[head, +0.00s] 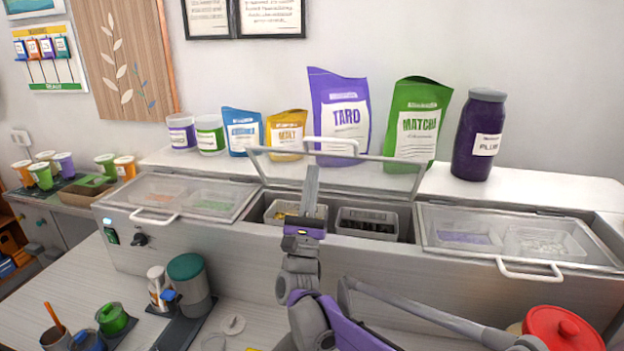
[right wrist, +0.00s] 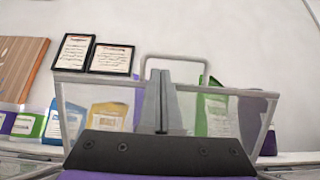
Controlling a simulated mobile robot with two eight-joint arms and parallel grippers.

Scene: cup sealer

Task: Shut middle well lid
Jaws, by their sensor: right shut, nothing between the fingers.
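The middle well lid (head: 378,174) is a clear pane in a grey frame with a white handle (head: 332,148) on its top edge. It stands raised and tilted back over the open middle well (head: 333,218). The lid also fills much of the right wrist view (right wrist: 245,108), with its handle (right wrist: 172,58) at the top. My right gripper (head: 312,170) is shut and empty, pointing up in front of the lid, below the handle in the head view. In the right wrist view its fingers (right wrist: 160,85) overlap the pane; whether they touch it I cannot tell. My left gripper is not seen.
The left lid (head: 180,194) and right lid (head: 515,240) are down. Two bins, one with yellow pieces (head: 282,213) and one with dark pieces (head: 367,222), sit in the middle well. Pouches, including taro (head: 341,112) and matcha (head: 417,122), and a plum jar (head: 478,135) stand behind.

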